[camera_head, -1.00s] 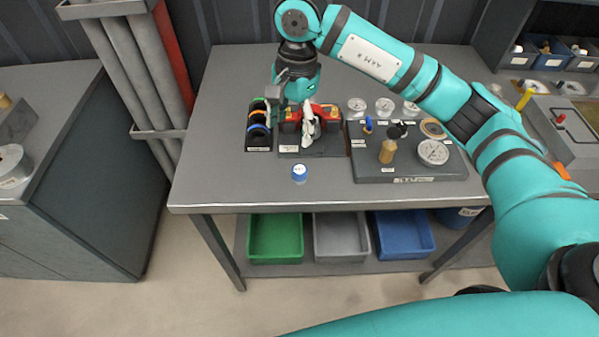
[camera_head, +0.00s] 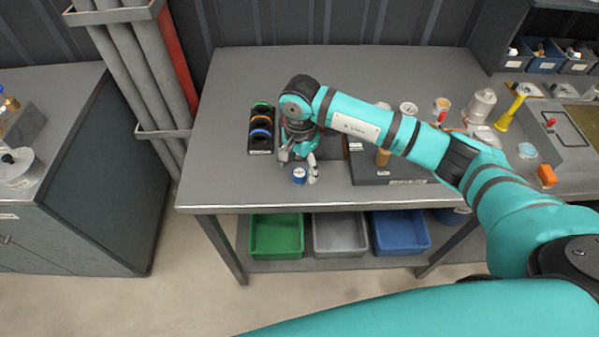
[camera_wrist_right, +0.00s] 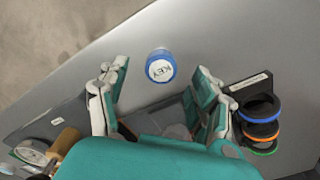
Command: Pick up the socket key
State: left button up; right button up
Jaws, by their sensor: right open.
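The socket key (camera_head: 299,174) shows as a small blue round piece with a white top near the front edge of the grey table. In the right wrist view its white top (camera_wrist_right: 160,68) reads KEY. My right gripper (camera_head: 298,164) is open and points down close to the key. In the wrist view its two fingers stand apart, one on each side of the key in the picture, with no contact visible. I cannot tell how high the fingertips are above the table. My left gripper is not in view.
A black rack of coloured rings (camera_head: 261,130) stands left of my right gripper. A dark board with gauges (camera_head: 385,176) lies to the right, partly under my arm. The table (camera_head: 230,190) is clear at front left. Green, grey and blue bins sit below.

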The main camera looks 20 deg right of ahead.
aim_at(299, 172)
jog(key=shift+a+f+p, duration=0.1)
jog(key=shift+f+p, duration=0.55)
jog(key=shift+f, duration=1.3)
jog(key=c, duration=1.3)
